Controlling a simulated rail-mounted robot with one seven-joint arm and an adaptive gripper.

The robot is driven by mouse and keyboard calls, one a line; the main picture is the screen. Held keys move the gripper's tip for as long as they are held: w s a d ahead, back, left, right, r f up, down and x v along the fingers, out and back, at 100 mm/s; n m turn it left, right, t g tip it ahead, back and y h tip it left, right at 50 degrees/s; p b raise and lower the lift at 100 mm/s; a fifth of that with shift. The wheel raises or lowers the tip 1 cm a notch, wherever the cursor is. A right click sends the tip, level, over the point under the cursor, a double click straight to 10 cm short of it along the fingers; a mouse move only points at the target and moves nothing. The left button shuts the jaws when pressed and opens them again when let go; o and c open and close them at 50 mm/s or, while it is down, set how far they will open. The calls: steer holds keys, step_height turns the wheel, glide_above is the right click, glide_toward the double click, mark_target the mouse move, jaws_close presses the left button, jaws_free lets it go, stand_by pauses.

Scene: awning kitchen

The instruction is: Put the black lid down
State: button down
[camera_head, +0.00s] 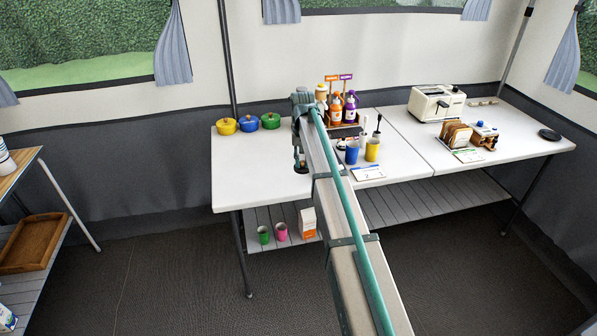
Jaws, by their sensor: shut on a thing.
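My gripper (300,161) hangs pointing down over the front left part of the white table, to the right of the coloured pots. It is shut on a small dark thing at its fingertips, which appears to be the black lid (301,169). The lid is small in this view and partly covered by the fingers. I cannot tell whether it touches the tabletop (262,172) or is just above it. A flat black disc (550,134) lies at the table's far right end.
Yellow (227,126), blue (249,123) and green (270,121) lidded pots stand at the back left. Bottles (335,108), a blue cup (352,153) and a yellow cup (372,149) are right of my gripper. A toaster (437,103) stands farther right. The front left tabletop is clear.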

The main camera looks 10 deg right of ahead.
steer(key=p, duration=0.1)
glide_above(299, 178)
step_height(299, 178, down, 6)
steer(key=shift+w+f+p, duration=0.15)
steer(key=shift+f+p, duration=0.3)
steer(key=shift+f, duration=1.35)
steer(key=shift+f, duration=0.15)
steer(key=c, duration=1)
jaws_free()
steer(key=shift+c, duration=0.2)
step_height(299, 178, up, 12)
steer(key=b, duration=0.2)
